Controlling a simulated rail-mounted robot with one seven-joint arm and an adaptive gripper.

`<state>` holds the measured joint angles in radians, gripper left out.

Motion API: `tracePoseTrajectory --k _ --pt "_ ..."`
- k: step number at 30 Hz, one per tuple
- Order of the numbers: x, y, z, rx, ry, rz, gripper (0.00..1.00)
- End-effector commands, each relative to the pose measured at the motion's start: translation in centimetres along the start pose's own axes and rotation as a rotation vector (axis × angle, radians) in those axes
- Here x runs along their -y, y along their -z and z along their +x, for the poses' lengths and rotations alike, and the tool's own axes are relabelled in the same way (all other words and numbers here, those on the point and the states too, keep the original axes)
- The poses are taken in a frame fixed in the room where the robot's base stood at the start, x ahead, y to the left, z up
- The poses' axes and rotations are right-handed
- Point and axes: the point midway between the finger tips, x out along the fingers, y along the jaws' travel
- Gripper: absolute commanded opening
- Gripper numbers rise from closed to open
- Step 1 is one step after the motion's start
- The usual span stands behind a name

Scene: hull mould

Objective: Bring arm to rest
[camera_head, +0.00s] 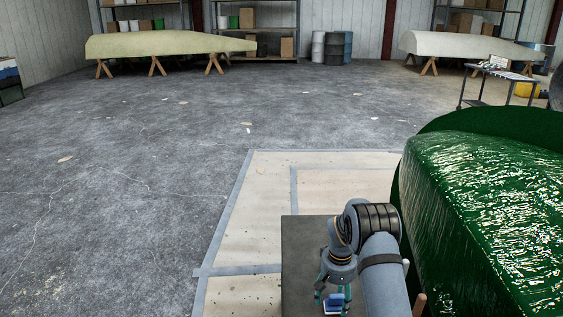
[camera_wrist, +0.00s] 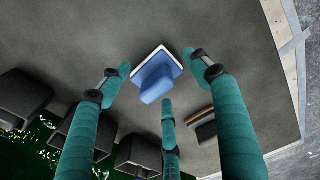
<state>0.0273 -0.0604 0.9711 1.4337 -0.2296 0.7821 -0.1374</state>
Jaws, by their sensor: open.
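My gripper (camera_head: 334,284) is at the lower middle of the head view, pointing down over a dark grey plate (camera_head: 300,245). Its three teal fingers are spread open in the wrist view (camera_wrist: 160,76). A blue-handled block with a white edge (camera_wrist: 158,76) shows between the fingertips, over the dark plate; the fingers look apart from it. The block also shows below my gripper in the head view (camera_head: 335,303). Whether it rests on the plate is hard to tell.
The glossy green hull mould (camera_head: 480,215) stands close on the right. Dark open holders (camera_wrist: 138,155) line the plate's edge. Taped pale sheeting (camera_head: 245,225) covers the floor around. Open concrete lies left; pale hulls on trestles (camera_head: 160,44) and a cart (camera_head: 498,75) stand farther back.

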Motion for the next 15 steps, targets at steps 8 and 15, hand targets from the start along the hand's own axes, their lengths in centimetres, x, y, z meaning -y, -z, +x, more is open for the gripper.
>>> tracePoseTrajectory --k 8,15 --pt "-0.8 -0.2 -3.2 0.000 0.000 0.001 0.63" --pt "-1.2 -0.4 -3.5 0.000 0.000 0.000 0.63"
